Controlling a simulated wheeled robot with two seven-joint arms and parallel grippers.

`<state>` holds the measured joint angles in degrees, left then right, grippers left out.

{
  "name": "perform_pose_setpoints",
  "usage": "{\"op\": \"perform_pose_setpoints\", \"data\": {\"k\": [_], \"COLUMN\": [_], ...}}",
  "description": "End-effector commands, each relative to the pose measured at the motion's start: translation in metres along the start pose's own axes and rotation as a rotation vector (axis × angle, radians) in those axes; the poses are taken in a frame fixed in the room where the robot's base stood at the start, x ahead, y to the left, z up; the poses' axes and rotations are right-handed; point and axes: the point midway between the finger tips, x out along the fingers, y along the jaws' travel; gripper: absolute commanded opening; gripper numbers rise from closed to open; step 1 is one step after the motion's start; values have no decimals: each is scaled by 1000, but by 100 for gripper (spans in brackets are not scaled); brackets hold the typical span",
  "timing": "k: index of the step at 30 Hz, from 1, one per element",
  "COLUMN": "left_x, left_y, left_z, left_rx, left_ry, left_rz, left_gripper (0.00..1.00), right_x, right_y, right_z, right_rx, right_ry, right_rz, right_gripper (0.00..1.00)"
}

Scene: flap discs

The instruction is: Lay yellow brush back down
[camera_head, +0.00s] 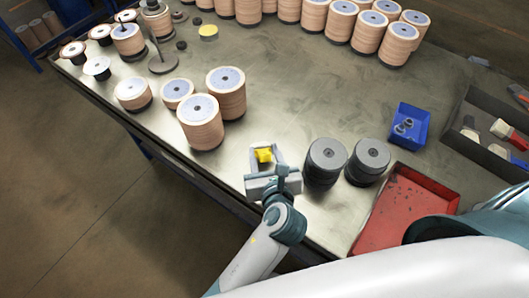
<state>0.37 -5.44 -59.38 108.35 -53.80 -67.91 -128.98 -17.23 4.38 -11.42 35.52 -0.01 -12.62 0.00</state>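My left gripper (266,160) is at the near edge of the metal table, left of two dark grey cylinders. A small yellow piece (264,155), apparently part of the yellow brush, shows between its two fingers. The rest of the brush is hidden or too small to make out. I cannot tell whether the fingers touch the yellow piece or whether it rests on the table. My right gripper is not in view; only a part of my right arm shows at the lower right.
Two dark grey cylinders (325,163) (368,162) stand close right of the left gripper. A red tray (405,205), a blue bin (409,126) and a dark tray with brushes (467,145) lie further right. Stacked discs (201,122) stand to the left. The table's middle (300,90) is clear.

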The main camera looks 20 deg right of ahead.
Motion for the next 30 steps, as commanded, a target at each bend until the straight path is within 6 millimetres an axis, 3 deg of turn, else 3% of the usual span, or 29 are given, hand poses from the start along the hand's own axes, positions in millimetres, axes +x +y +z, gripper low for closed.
{"op": "perform_pose_setpoints", "data": {"k": [17,30], "left_x": [-8,-56], "left_y": [0,0], "left_z": [1,4], "left_rx": [1,2], "left_ry": [2,3], "left_rz": [0,0], "left_gripper": [47,47], "right_x": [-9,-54], "right_y": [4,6], "right_z": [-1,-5], "right_rx": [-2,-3], "right_ry": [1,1], "right_rz": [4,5], "right_gripper": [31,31]}}
